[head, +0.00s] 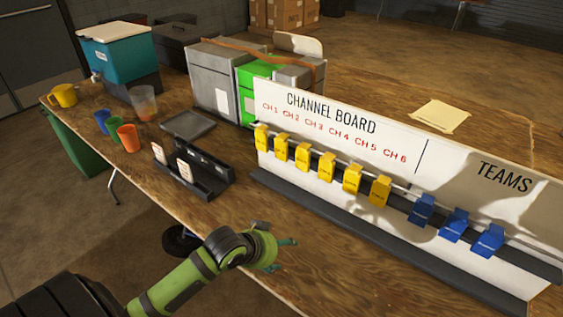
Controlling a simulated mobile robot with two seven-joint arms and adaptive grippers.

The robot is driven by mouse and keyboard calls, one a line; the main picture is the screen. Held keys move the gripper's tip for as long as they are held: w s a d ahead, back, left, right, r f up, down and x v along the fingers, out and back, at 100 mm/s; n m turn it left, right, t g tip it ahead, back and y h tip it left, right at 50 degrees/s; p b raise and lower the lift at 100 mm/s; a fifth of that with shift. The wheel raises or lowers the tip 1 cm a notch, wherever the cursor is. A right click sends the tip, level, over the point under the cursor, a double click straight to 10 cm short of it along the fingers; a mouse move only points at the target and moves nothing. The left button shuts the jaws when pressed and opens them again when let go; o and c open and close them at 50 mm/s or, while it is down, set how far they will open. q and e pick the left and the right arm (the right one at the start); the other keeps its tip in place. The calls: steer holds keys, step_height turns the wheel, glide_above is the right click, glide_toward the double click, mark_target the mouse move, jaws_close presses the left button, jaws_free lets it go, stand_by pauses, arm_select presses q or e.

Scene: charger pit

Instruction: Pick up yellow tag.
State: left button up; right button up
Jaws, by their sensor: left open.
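Several yellow tags hang in a row on the rail of the white channel board (445,150), under the red labels CH1 to CH6. The leftmost yellow tag (262,138) is under CH1, and the rightmost yellow tag (380,190) is nearest the blue tags. My left gripper (283,255) is open and empty. It is over the front part of the table, in front of the board and apart from the tags. My right gripper is not in view.
Three blue tags, one of them the middle tag (455,224), hang under TEAMS. A black holder (208,180) with white cards stands left of the board. Cups, including an orange cup (129,138), and a teal cooler (118,52) are farther left.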

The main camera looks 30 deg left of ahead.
arm_select(q)
steer(key=w+a+r+t, duration=0.2)
steer(key=w+a+r, duration=0.4)
steer(key=w, duration=0.2)
steer(key=n+t, duration=0.2)
steer(key=t, duration=0.2)
glide_toward(280, 141)
steer(key=w, duration=0.3)
steer(key=x, duration=0.2)
steer(key=f+p+x, duration=0.1)
steer(key=x, duration=0.1)
steer(key=shift+d+f+p, duration=0.1)
steer(key=shift+p, duration=0.2)
steer(key=shift+x, duration=0.85)
steer(key=shift+s, duration=0.2)
steer(key=c, duration=1)
